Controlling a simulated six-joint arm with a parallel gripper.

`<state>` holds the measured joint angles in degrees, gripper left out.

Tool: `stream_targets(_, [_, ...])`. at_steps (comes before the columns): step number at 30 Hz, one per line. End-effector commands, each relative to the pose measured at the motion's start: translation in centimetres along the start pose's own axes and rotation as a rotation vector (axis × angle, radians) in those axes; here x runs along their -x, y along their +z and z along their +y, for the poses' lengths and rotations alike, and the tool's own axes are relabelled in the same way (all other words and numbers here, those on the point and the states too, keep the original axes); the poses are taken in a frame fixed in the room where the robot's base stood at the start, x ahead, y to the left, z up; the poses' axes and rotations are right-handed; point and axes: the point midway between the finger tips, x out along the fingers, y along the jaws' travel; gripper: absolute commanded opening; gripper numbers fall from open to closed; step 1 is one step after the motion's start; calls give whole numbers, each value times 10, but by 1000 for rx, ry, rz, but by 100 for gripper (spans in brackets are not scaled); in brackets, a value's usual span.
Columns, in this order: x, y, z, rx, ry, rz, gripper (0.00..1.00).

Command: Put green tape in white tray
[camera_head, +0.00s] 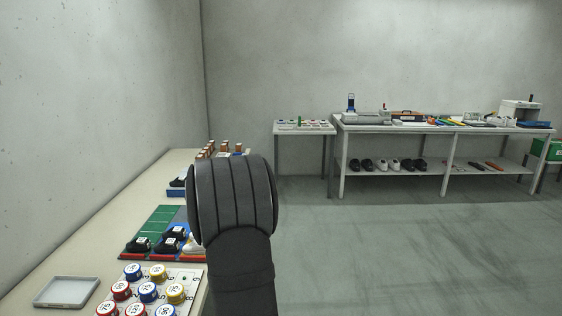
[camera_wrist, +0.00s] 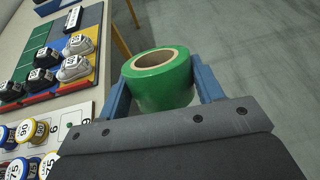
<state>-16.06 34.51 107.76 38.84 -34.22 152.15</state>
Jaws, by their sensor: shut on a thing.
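A roll of green tape (camera_wrist: 160,84) with a brown core is held between the blue fingers of my gripper (camera_wrist: 162,90) in the wrist view. My gripper is shut on it, and the tape is up in the air beside the bench edge, over the grey floor. In the head view my own arm hides the gripper and the tape. The white tray (camera_head: 66,291), shallow and empty, lies on the bench at the lower left of the head view. It is out of the wrist view.
Right of the tray stands a white board (camera_head: 187,284) with several coloured round pieces. Behind it is a green, blue and red mat (camera_head: 155,219) with several shoes. The bench (camera_head: 102,228) is clear along the wall side. Other tables (camera_head: 440,127) stand far off.

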Motion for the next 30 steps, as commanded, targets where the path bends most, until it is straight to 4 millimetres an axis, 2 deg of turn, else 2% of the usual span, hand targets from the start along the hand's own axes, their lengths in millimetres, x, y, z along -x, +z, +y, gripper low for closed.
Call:
stream_targets(1, [5, -3, -26, -15, -42, 2, 33])
stream_targets(3, [12, -8, -53, -33, -87, 3, 33])
stream_targets(6, [20, -13, -81, -51, -135, 5, 33])
stream_targets(11, [27, -17, -101, -64, -171, 6, 33])
stream_targets(18, [28, -18, -102, -65, -173, 6, 33])
stream_targets(20, [26, -17, -98, -62, -167, 5, 33])
stream_targets(23, [20, -13, -80, -51, -135, 3, 33])
stream_targets(26, [10, -7, -44, -28, -74, 1, 33])
stream_targets(29, [-1, 0, 6, 3, 8, -2, 33])
stream_targets(30, [-4, 3, 28, 16, 44, -4, 33])
